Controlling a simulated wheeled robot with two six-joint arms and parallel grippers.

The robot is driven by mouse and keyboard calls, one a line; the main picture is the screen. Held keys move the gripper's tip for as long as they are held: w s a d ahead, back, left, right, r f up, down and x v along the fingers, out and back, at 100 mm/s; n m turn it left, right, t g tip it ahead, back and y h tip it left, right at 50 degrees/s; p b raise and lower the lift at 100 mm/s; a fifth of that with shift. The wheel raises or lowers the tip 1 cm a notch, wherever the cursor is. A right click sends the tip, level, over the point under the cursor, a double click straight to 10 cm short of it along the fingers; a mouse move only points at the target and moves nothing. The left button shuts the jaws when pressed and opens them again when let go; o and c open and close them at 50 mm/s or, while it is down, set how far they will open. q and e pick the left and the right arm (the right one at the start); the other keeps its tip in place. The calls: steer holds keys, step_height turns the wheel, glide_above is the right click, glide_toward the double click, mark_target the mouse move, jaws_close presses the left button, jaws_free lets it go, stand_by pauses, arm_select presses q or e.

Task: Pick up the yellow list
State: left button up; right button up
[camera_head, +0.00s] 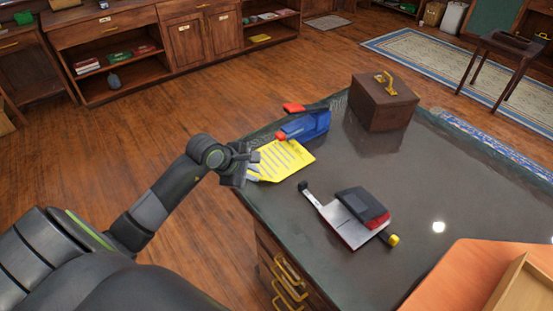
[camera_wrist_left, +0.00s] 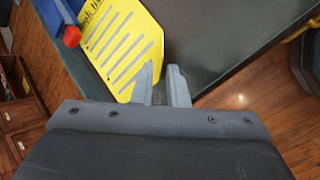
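The yellow list (camera_head: 286,160) is a sheet with printed lines, lying on the dark countertop (camera_head: 410,200) near its left edge. In the left wrist view the list (camera_wrist_left: 125,45) is at upper left, its lower corner beside the left finger. My left gripper (camera_head: 254,166) is at the counter's left edge, at the near-left side of the list. I cannot tell whether the left finger touches the list. My right gripper is not in view.
A blue object with red ends (camera_head: 306,126) lies just beyond the list. A grey and black device with a red part (camera_head: 350,222) lies to its right. A wooden box with a gold handle (camera_head: 384,105) stands farther back. An orange-brown surface (camera_head: 450,280) is at lower right.

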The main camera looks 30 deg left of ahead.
arm_select(q)
steer(key=shift+p+x, duration=0.7)
steer(key=shift+x, duration=1.9)
steer(key=shift+s+d+f, duration=0.1)
steer(key=shift+s, duration=0.05)
jaws_close()
